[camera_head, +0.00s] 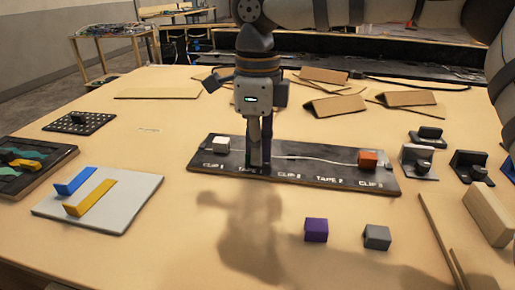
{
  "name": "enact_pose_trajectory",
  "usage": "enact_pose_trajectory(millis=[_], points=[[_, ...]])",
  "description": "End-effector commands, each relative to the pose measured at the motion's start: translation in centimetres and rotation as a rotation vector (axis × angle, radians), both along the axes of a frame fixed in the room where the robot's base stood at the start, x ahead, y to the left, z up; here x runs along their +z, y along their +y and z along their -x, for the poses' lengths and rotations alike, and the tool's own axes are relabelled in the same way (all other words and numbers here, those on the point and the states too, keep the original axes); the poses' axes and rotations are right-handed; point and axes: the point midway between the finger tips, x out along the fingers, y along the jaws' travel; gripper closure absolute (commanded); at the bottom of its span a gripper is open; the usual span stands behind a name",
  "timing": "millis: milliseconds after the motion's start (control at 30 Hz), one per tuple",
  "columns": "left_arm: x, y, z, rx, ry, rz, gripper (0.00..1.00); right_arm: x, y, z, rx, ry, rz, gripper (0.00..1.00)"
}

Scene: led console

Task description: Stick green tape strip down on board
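The black board (310,173) lies mid-table, with printed CLIP and TAPE labels and a thin white line along it. My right gripper (259,160) points straight down at the board, over the TAPE mark left of centre. Its fingers are close together, with a narrow dark green piece, seemingly the green tape strip (253,138), between or beside them. The fingers hide most of it, and contact with the board is unclear. A blue strip (76,181) and a yellow strip (90,198) lie on a light pad (120,211). My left gripper is out of view.
A white block (220,144) and an orange block (367,158) sit on the board. A purple block (316,230) and a grey block (377,237) stand in front. Black fixtures (417,161) are at right, cardboard pieces (334,106) behind.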

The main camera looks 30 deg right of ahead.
Motion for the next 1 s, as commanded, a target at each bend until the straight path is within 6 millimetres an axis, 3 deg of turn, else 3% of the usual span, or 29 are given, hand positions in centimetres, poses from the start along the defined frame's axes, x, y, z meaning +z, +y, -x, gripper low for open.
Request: enact_pose_trajectory(millis=[67, 200, 567, 1000], points=[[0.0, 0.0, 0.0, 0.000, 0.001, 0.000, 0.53, -0.1, 0.0, 0.0, 0.000, 0.003, 0.001, 1.00], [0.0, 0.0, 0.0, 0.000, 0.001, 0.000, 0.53, -0.1, 0.0, 0.0, 0.000, 0.003, 0.001, 0.72], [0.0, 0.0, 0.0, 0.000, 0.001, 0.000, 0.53, 0.5, 0.0, 0.0, 0.000, 0.001, 0.002, 0.72], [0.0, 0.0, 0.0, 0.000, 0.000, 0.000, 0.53, 10.7, 0.1, 0.0, -0.001, 0.000, 0.000, 0.72]])
